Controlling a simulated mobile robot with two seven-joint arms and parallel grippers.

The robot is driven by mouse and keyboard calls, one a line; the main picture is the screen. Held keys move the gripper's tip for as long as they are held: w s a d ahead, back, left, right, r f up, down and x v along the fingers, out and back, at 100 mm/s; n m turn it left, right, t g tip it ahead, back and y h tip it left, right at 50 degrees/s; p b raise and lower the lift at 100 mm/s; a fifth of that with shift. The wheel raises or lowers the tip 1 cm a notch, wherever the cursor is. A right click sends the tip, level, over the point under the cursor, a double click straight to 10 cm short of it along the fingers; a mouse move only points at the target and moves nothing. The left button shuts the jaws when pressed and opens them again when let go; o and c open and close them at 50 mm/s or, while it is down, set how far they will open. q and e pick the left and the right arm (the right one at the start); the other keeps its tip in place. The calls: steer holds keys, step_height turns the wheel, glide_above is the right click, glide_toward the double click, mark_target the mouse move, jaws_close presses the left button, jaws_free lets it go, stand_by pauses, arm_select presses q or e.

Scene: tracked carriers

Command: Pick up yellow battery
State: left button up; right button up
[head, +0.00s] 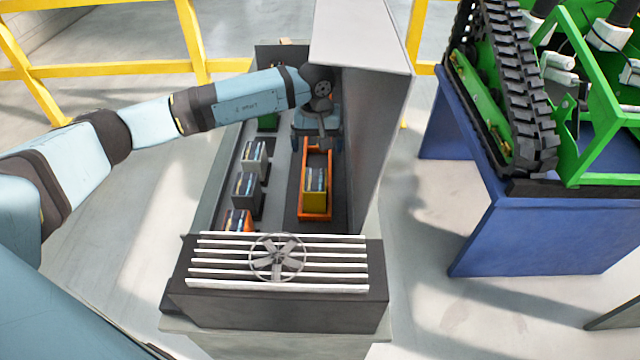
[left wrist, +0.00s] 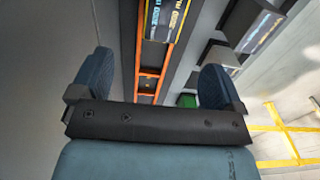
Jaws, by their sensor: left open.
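The yellow battery (head: 316,198) stands in the front part of an orange frame (head: 327,160) inside the long grey box. In the left wrist view the yellow battery (left wrist: 163,22) shows at the top, partly cut off, beyond the fingers. My left gripper (head: 318,138) is over the back end of the orange frame, behind the battery and apart from it. In the left wrist view the two blue fingers of my left gripper (left wrist: 155,85) are spread with nothing between them. My right gripper is in neither view.
Several other batteries stand in a row on the left side of the box, including a grey one (head: 246,190) and an orange one (head: 237,220). A tall grey panel (head: 365,110) rises along the right. A fan unit (head: 277,258) closes the front. A blue table (head: 530,230) bears a green tracked carrier (head: 575,140).

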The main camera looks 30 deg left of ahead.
arm_select(q)
glide_above(315, 179)
steer(key=f, duration=0.3)
steer(key=f+p, duration=0.1)
steer(key=f, duration=0.2)
steer(key=shift+w+d+f, duration=0.1)
steer(key=shift+d+f, duration=0.05)
steer(key=shift+d, duration=0.05)
steer(key=shift+f, duration=0.5)
steer(key=f+p, duration=0.1)
steer(key=f, duration=0.3)
steer(key=shift+s+a+f+p, duration=0.15)
steer(key=shift+s+p, duration=0.05)
steer(key=shift+p, duration=0.2)
steer(key=shift+f, duration=0.35)
steer(key=shift+c, duration=0.4)
steer(key=c, duration=1.5)
steer(key=shift+w+r, duration=0.1)
